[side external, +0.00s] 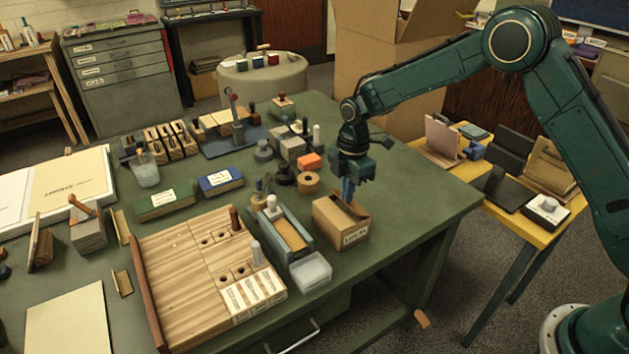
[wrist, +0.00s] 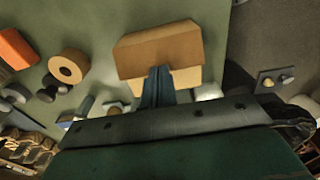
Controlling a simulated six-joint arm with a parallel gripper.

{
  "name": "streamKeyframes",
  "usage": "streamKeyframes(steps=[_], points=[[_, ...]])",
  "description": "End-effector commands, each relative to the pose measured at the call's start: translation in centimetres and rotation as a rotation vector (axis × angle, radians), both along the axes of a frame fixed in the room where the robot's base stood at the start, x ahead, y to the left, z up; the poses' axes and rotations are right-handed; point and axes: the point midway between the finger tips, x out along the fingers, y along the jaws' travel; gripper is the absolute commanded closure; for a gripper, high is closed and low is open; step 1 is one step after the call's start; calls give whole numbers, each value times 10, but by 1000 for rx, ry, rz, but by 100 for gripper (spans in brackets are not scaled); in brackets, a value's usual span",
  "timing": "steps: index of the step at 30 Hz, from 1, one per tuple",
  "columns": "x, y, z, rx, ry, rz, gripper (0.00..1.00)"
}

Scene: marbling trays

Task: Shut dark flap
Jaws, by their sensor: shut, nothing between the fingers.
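A small cardboard box (side external: 340,235) with a white label on its front stands near the right edge of the green table. A darker brown flap (side external: 357,209) shows along its top right in the side view. My gripper (side external: 348,198) points down at the top of the box, its fingers shut and empty. In the wrist view the fingers (wrist: 157,72) overlap the box, with a brown panel (wrist: 160,45) beyond them and a paler strip (wrist: 185,79) beside them. I cannot tell whether the fingers touch the flap, or its exact angle.
Left of the box are a grey tray (side external: 279,224) with a tan inset and a translucent tub (side external: 311,272). Behind it stand a wooden ring (side external: 308,183) and an orange block (side external: 310,161). The green table (side external: 410,225) is bare to the right of the box.

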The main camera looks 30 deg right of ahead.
Motion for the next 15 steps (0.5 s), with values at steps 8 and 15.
streamKeyframes(steps=[8,15], points=[[1,-3,13,0,-2,0,100],[0,-5,26,0,-2,0,100]])
